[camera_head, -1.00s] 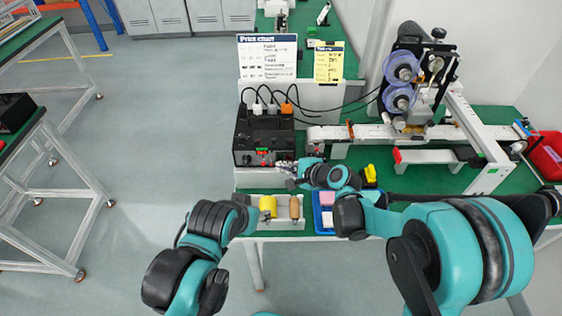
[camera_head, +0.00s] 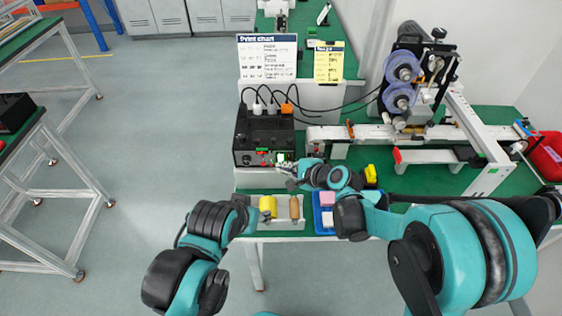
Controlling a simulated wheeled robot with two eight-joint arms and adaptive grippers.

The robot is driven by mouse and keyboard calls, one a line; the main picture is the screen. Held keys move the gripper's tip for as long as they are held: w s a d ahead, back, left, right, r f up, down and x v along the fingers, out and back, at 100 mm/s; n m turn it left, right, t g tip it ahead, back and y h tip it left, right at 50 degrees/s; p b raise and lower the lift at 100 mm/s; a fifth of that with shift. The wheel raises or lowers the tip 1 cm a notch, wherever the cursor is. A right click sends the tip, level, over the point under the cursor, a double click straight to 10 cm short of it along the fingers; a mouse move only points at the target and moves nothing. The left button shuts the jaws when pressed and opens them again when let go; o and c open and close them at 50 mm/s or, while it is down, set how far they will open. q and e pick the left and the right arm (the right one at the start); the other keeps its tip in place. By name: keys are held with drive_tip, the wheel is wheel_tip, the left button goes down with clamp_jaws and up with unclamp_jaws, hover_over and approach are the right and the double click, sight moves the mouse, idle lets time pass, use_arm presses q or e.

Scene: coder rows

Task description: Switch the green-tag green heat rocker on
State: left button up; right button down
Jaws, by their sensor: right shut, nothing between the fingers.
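The black control box (camera_head: 263,128) stands on the green bench, left of the machine. A green tag (camera_head: 262,150) and small red parts show on its front panel. A bright green-and-white lit patch (camera_head: 282,156) shows at the panel's right; I cannot tell whether it is the rocker or a display. My right gripper (camera_head: 283,168) is shut and empty at the lower right of the panel, just below the lit patch. It hides part of the panel, and contact is too small to tell. My left arm ends near the tool tray; its fingers cannot be made out.
A white tray (camera_head: 281,224) with yellow and brown handled tools and a blue bin (camera_head: 317,217) lie in front of the box. Plugs and black cables run behind it. The conveyor machine (camera_head: 425,80) stands to the right. Print charts (camera_head: 267,57) stand at the back.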

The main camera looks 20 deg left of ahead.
drive_tip(key=shift+s+d, duration=0.1)
drive_tip(key=shift+s, duration=0.25)
drive_tip(key=shift+s+d+r, duration=0.15)
drive_tip(key=shift+s+d, duration=0.1)
drive_tip(key=shift+s, duration=0.55)
drive_tip(key=shift+s+d+r, duration=0.15)
drive_tip(key=shift+s+d, duration=0.05)
drive_tip(key=shift+s, duration=0.6)
drive_tip(key=shift+s+d+r, duration=0.15)
drive_tip(key=shift+s+d, duration=0.1)
drive_tip(key=shift+s, duration=0.55)
drive_tip(key=s+d+r+n+h, duration=0.1)
drive_tip(key=s+d+n+h, duration=0.2)
drive_tip(key=d, duration=0.7)
drive_tip(key=s+d+r+n+h, duration=0.2)
drive_tip(key=s+d, duration=0.5)
drive_tip(key=d, duration=0.4)
drive_tip(key=s+d+r+n+t+h, duration=0.1)
drive_tip(key=s+d+n+h, duration=0.4)
drive_tip(key=d, duration=0.5)
drive_tip(key=shift+d+r+n, duration=0.35)
drive_tip(key=shift+r+n, duration=0.25)
